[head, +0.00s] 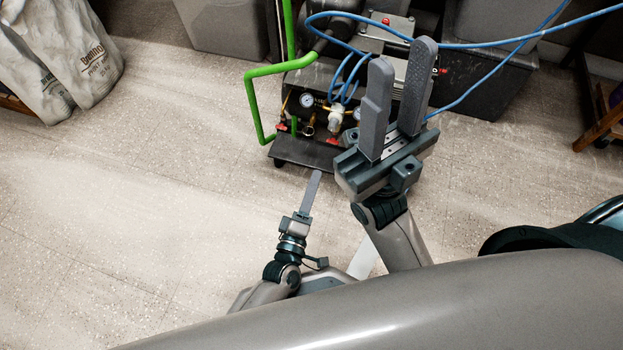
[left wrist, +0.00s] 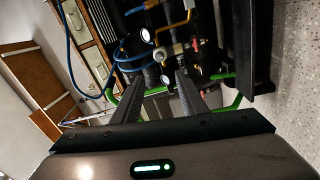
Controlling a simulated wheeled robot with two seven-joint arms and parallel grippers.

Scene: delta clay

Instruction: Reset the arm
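My left gripper (head: 316,175) is low in the middle of the head view, seen nearly edge-on, so its fingers overlap there. In the left wrist view its two dark fingers (left wrist: 161,80) stand apart with nothing between them. My right gripper (head: 402,54) is larger and nearer the head camera, right of centre. Its two grey fingers point up, with a gap between them and nothing held. Both grippers appear in front of an air compressor (head: 318,78), and neither is seen to touch it.
The compressor has gauges, a green tube handle (head: 262,70) and a blue hose (head: 490,45). Grey bins (head: 225,25) stand at the back. A printed sack (head: 70,75) is at the far left. A wooden stand (head: 600,125) is at the right edge. The speckled floor (head: 130,200) at left is clear.

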